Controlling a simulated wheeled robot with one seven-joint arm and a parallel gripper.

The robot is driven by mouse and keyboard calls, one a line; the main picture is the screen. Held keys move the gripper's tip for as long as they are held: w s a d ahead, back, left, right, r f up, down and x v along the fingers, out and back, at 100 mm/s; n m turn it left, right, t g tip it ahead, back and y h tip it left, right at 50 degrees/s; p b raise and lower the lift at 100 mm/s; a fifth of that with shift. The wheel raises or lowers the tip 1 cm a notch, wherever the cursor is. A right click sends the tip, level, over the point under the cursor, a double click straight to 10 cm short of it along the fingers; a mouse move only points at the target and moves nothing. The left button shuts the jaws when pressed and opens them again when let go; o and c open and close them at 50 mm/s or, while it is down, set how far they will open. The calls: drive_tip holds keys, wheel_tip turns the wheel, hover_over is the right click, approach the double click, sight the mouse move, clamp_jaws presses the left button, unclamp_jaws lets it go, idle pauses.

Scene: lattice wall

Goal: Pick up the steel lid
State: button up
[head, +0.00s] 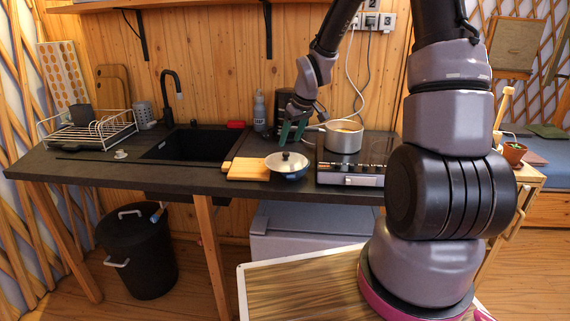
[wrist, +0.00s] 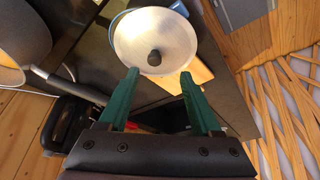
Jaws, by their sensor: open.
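The steel lid (head: 287,163) is a shallow silver disc with a dark round knob. My gripper (head: 293,131) has green fingers and hangs above the lid in the head view. In the wrist view my gripper (wrist: 159,75) is open and empty, its fingertips on either side of the knob in the picture and apart from it.
A wooden board (head: 249,170) lies left of the lid. A steel pot (head: 343,137) stands on the hob (head: 350,175) to the right. The black sink (head: 195,147) and a dish rack (head: 90,131) are further left. The counter front left of the board is mostly clear.

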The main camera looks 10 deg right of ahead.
sight(286, 152)
drive_tip(key=shift+w+d+x, duration=0.1)
drive_tip(key=shift+w+x, duration=0.05)
drive_tip(key=shift+x, duration=1)
drive_tip(key=shift+w+d+x, duration=0.1)
drive_tip(key=shift+x, duration=1.05)
drive_tip(key=shift+w+d+x, duration=0.15)
drive_tip(key=shift+x, duration=1)
drive_tip(key=shift+r, duration=0.15)
clamp_jaws()
